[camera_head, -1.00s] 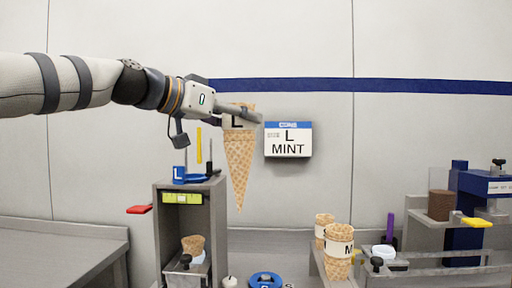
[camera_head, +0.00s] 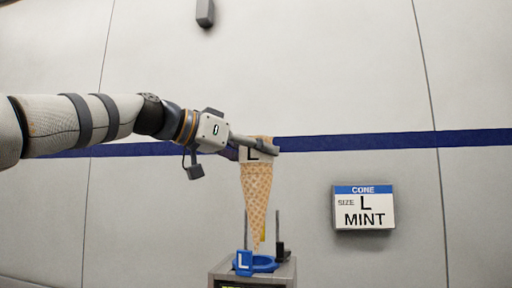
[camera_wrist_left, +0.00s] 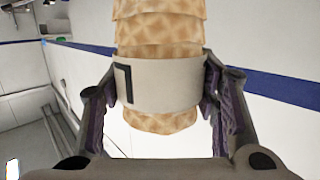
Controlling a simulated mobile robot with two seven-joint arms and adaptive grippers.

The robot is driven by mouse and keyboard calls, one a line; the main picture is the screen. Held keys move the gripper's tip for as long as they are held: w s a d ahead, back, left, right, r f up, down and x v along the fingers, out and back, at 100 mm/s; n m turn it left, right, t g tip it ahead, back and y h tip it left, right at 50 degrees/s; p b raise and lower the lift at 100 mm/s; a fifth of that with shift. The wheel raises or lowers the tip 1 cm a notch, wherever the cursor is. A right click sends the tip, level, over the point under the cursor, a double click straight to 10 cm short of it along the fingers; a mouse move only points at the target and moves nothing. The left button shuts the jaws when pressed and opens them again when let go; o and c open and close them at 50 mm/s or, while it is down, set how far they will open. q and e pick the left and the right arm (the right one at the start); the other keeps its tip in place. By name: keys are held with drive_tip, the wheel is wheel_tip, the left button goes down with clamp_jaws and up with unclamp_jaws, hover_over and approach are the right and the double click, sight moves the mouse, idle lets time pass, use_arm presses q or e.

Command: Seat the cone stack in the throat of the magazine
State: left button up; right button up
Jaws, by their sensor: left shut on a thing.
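The cone stack (camera_head: 256,195) is a tall tan waffle cone with a pale band marked L near its top. It hangs point down, nearly upright. My left gripper (camera_head: 264,146) is shut on the band, and in the left wrist view its pads touch both sides of the stack (camera_wrist_left: 160,30). The magazine (camera_head: 225,272) is a grey box at the bottom edge with a blue ring (camera_head: 263,264) and a blue L tag (camera_head: 243,262) on top. The cone tip shows at the ring's back edge; whether it is above, behind or inside the ring I cannot tell. My right gripper is not in view.
A wall sign (camera_head: 364,207) reads CONE SIZE L MINT, to the right of the stack. Thin dark upright posts (camera_head: 279,230) stand at the back of the magazine top. The wall around the stack is otherwise clear; the bench below is out of frame.

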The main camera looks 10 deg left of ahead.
sight(255, 225)
use_arm(q)
drive_tip(key=shift+f, duration=7.35)
drive_tip(key=o, duration=0.9)
drive_tip(key=shift+o, duration=0.2)
drive_tip(key=v, duration=1.2)
drive_tip(key=shift+r, duration=0.1)
